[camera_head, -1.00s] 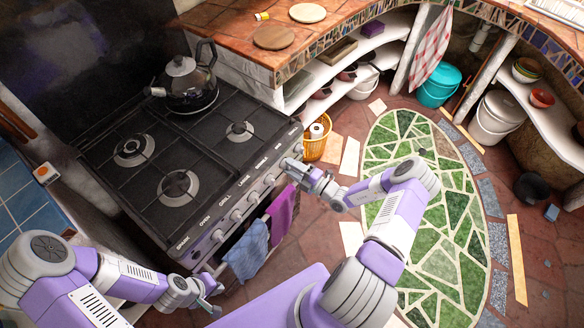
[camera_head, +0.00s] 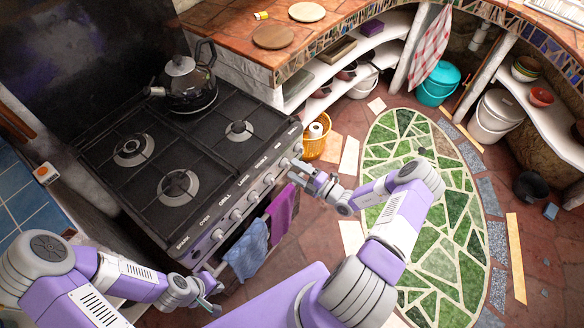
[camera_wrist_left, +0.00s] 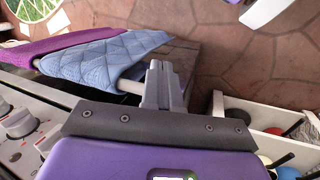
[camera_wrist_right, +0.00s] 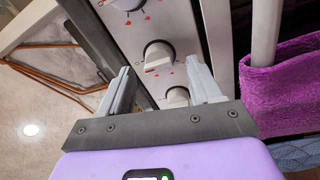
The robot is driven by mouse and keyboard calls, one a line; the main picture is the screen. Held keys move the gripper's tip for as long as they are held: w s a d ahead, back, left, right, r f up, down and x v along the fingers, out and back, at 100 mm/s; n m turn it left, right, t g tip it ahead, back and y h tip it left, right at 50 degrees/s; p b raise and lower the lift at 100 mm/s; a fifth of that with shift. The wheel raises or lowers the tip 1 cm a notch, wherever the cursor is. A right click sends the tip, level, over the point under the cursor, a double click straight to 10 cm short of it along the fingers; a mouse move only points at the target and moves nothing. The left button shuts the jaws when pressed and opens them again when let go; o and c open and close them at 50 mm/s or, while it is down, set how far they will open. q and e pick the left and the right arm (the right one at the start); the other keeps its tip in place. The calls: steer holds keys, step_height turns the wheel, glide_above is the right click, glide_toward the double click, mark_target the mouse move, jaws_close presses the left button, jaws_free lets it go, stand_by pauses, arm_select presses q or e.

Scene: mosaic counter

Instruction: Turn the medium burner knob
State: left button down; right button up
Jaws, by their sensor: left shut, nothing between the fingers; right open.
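The stove's front panel carries a row of pale knobs under printed labels in the head view. A knob (camera_head: 268,180) sits near the right end of the row; the labels are too small to confirm which is the medium one. My right gripper (camera_head: 297,170) is open at the right end of the panel. In the right wrist view, a knob (camera_wrist_right: 158,56) shows beyond and between its open fingers (camera_wrist_right: 160,85), with no contact visible. A second knob (camera_wrist_right: 177,96) is lower, partly hidden. My left gripper (camera_head: 214,298) is shut and empty, low in front of the stove; its closed fingers also show in the left wrist view (camera_wrist_left: 162,82).
A blue towel (camera_head: 247,250) and a purple towel (camera_head: 282,212) hang on the oven rail just below the knobs. A kettle (camera_head: 187,84) stands on the back of the hob. A wicker basket (camera_head: 313,147) is beside the stove's right end. The mosaic floor (camera_head: 455,210) is open.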

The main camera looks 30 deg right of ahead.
steer(key=v, duration=0.5)
steer(key=shift+s+d, duration=0.1)
steer(key=shift+s, duration=0.1)
steer(key=s+a+f+n+g+y, duration=0.2)
steer(key=a+n+g+y, duration=0.3)
steer(key=a+n+g, duration=0.5)
steer(key=s+a+f+m+g+h, duration=0.1)
steer(key=s+a+m+g+h, duration=0.2)
steer(key=m, duration=1.3)
steer(key=s+a+f+m+g+h, duration=0.1)
steer(key=s+a+m+g+h, duration=0.2)
steer(key=s+a+m, duration=0.7)
steer(key=m+h, duration=0.2)
steer(key=m, duration=0.5)
steer(key=shift+a+f+g+h, duration=0.2)
steer(key=shift+f+g+h, duration=0.1)
steer(key=shift+f+h, duration=0.1)
